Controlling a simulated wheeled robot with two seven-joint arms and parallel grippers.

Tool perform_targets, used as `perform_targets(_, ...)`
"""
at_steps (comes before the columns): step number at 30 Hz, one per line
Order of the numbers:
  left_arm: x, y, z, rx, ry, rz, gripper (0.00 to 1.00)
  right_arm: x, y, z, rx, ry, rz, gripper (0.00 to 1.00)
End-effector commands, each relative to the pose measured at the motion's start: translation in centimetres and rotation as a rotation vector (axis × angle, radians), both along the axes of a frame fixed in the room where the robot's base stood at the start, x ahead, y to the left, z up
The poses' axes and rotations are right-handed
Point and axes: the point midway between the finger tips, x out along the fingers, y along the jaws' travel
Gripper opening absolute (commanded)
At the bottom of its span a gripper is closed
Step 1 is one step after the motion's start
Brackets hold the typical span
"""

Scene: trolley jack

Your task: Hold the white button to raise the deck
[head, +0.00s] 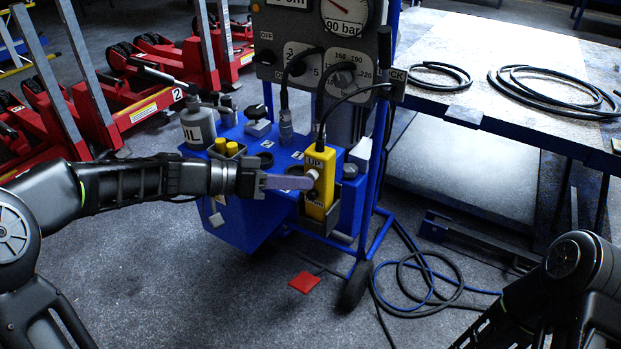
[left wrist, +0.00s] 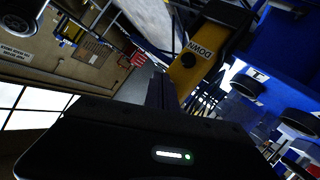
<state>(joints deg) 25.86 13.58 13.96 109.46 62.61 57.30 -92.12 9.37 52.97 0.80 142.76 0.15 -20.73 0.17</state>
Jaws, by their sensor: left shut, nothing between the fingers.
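The yellow pendant (head: 322,187) hangs upright at the front of the blue trolley, with an "UP" label at its top. Its white button (head: 313,174) sits just under that label, and a dark button shows lower down. My left gripper (head: 306,183) is shut and empty, with its fingertips at the pendant face by the white button. Whether they touch or press it I cannot tell. In the left wrist view the pendant (left wrist: 207,62) shows its "DOWN" label and a dark button, beyond the shut fingers (left wrist: 159,88); the white button is not visible there. My right gripper is out of view.
The blue trolley (head: 250,180) carries an oil bottle (head: 198,124), yellow caps and a gauge panel (head: 320,50). Red jacks (head: 140,90) stand at the left. A workbench (head: 500,60) with coiled hoses is at the right. Hoses (head: 425,280) and a red piece (head: 304,282) lie on the floor.

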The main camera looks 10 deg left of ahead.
Motion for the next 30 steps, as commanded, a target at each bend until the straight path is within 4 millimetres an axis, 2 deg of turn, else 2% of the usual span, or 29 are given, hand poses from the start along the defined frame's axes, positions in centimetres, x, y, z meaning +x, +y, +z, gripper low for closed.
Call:
perform_targets(6,-0.9,0.4,-0.2,0.000,0.000,0.000,0.00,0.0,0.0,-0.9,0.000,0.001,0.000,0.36)
perform_targets(20,-1.3,0.6,-0.5,0.000,0.000,0.000,0.00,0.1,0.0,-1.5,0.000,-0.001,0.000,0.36)
perform_targets(30,-4.3,1.7,-0.8,0.001,-0.001,0.001,0.00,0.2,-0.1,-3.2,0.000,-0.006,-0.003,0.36)
